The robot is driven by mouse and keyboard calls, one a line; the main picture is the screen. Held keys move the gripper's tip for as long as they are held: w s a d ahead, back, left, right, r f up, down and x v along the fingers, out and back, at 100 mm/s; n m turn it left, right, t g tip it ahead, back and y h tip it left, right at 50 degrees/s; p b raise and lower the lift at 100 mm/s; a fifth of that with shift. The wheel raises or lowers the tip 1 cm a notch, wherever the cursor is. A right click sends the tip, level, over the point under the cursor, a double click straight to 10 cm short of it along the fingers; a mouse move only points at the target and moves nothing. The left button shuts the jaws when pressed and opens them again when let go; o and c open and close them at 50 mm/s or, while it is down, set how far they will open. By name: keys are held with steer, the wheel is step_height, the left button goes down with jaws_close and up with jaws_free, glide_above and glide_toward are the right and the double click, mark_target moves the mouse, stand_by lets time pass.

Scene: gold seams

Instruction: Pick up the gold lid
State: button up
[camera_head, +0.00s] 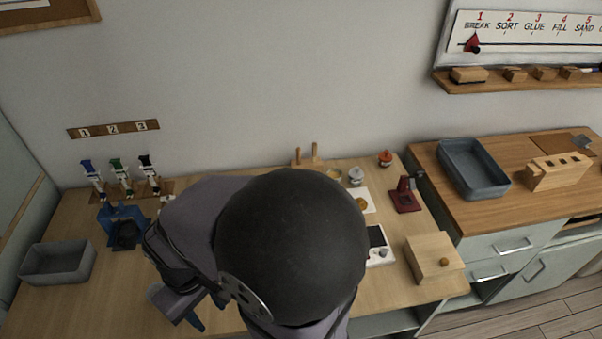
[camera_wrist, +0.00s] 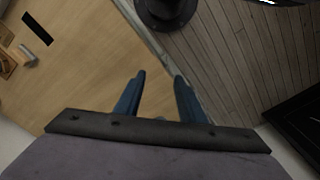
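A small round gold item (camera_head: 361,204), which may be the gold lid, lies on a white sheet (camera_head: 369,208) at the back right of the wooden bench. Another small yellowish round item (camera_head: 334,174) sits behind it, partly hidden by my arm. My gripper (camera_head: 206,311) is at the front left of the bench, far from both. In the wrist view my gripper (camera_wrist: 160,78) has its two blue fingers apart with nothing between them. It points down near the bench edge, and no lid shows clearly in that view.
A lidded jar (camera_head: 355,178), an orange-topped pot (camera_head: 386,158), a red stand (camera_head: 403,195), a white scale (camera_head: 380,246) and a wooden box with a knob (camera_head: 432,258) stand at the right. A grey tray (camera_head: 58,263) and blue stand (camera_head: 122,228) are left. My arm hides the middle.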

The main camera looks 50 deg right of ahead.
steer(key=w+d+m+h+b, duration=0.1)
steer(key=w+d+m, duration=0.35)
steer(key=d, duration=0.75)
steer(key=w+d+m, duration=0.4)
steer(key=w+d, duration=0.1)
steer(key=d, duration=0.7)
steer(key=s+d+f+m+h, duration=0.1)
steer(key=s+d+m, duration=0.3)
steer(key=d, duration=0.6)
steer(key=s+d+f+m+b, duration=0.1)
steer(key=s+d+m, duration=0.1)
steer(key=s+d, duration=0.6)
steer(key=s+d+f+m+h, duration=0.1)
steer(key=s+d+m, duration=0.3)
steer(key=d, duration=0.7)
steer(key=shift+n, duration=0.25)
steer(key=shift+p+x, duration=1.5)
steer(key=shift+x, duration=2.25)
steer(key=shift+s+a, duration=0.1)
steer(key=shift+s, duration=0.05)
steer(key=shift+c, duration=0.6)
